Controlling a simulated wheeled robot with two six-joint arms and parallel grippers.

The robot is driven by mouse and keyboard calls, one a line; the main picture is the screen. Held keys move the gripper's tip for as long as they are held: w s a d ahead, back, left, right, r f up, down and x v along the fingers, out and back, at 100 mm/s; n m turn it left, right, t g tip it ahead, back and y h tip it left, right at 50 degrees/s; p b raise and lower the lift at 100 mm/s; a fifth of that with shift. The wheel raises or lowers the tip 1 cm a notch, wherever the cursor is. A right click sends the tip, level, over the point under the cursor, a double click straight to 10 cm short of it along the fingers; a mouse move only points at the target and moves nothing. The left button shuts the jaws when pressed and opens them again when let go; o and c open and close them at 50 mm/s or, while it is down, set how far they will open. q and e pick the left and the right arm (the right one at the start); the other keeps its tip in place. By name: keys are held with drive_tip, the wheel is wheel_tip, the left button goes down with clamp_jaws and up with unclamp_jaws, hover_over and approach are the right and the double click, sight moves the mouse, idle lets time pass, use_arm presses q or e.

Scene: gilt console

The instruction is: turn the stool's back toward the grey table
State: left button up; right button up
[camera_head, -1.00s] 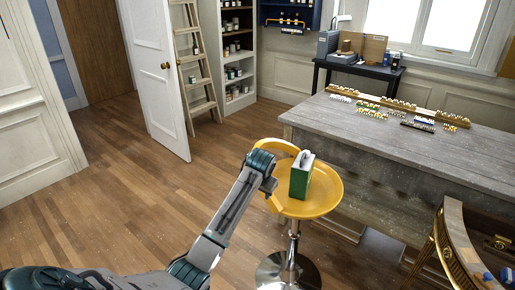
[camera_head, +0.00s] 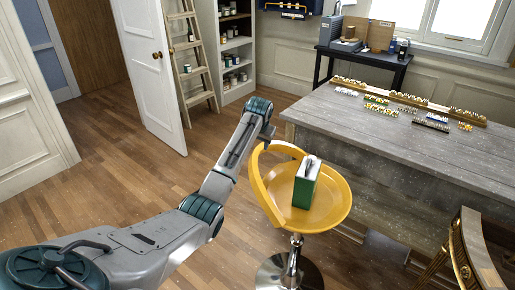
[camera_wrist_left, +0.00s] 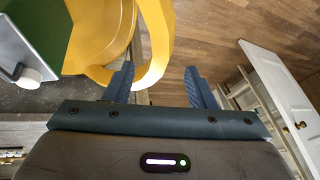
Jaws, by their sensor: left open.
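The stool has a round yellow seat (camera_head: 335,205) on a chrome post and base. Its low curved yellow back (camera_head: 264,192) stands on the left and far-left side of the seat. My left gripper (camera_head: 267,133) is at the far-left end of the back. In the left wrist view, its two fingers are apart, and the yellow back (camera_wrist_left: 158,45) curves through the space between or just beyond them; I cannot tell if it touches. A green and white box-like item (camera_head: 306,185) stands on the seat. The grey table (camera_head: 400,138) is behind and right of the stool. My right gripper is not in view.
Several small coloured items (camera_head: 380,109) and wooden racks lie on the grey table. A gilt-trimmed curved piece (camera_head: 470,250) stands at lower right. A white door (camera_head: 150,70), ladder (camera_head: 193,60) and shelf unit are behind. Wooden floor left of the stool is clear.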

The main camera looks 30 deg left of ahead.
sight(257, 151)
use_arm(q)
drive_tip(key=shift+x, duration=0.9)
drive_tip(key=p+x, duration=0.1)
drive_tip(key=x, duration=0.2)
drive_tip(key=shift+w+a+f, duration=0.15)
drive_tip(key=shift+w+f, duration=0.05)
drive_tip(key=shift+f, duration=0.05)
drive_tip(key=shift+x, duration=1.1)
drive_tip(key=shift+f, duration=0.15)
drive_tip(key=c, duration=0.6)
clamp_jaws()
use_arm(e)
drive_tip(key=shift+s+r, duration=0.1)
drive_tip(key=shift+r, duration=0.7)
